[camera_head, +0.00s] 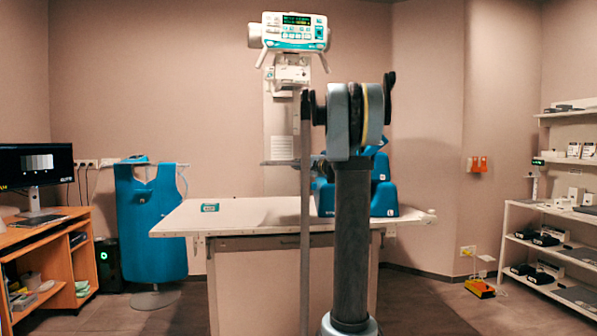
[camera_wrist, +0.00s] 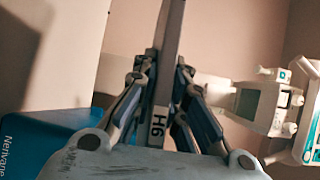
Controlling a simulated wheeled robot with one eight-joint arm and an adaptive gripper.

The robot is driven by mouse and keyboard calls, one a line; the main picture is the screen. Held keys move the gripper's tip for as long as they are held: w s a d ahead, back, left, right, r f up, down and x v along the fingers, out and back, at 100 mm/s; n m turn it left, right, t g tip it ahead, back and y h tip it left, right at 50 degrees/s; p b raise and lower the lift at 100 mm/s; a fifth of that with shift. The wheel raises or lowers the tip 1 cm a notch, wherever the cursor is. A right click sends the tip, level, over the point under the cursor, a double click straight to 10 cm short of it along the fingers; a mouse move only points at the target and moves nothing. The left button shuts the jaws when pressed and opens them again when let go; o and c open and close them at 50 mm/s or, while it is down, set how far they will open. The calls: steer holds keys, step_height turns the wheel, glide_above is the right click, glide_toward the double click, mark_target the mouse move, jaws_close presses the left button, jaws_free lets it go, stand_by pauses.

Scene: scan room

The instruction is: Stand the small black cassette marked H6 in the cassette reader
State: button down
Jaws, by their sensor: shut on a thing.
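My gripper (camera_wrist: 165,85) is shut on the small black cassette (camera_wrist: 170,35). The cassette shows edge-on as a narrow dark grey strip between the fingers in the wrist view, with a white H6 label low on it. It extends beyond the fingertips and looks clear of any surface. In the head view my arm stands in front of the exam table and I cannot make out the gripper or the cassette behind it. I cannot pick out the cassette reader for sure in either view.
The exam table (camera_head: 240,218) carries a blue support (camera_head: 382,208) and a small green item (camera_head: 210,207). An X-ray head (camera_head: 294,32) hangs above. A blue apron (camera_head: 150,222) and wooden desk (camera_head: 50,260) are left. Shelves (camera_head: 535,245) with black items are right.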

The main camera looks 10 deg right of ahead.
steer(key=shift+r, duration=3.95)
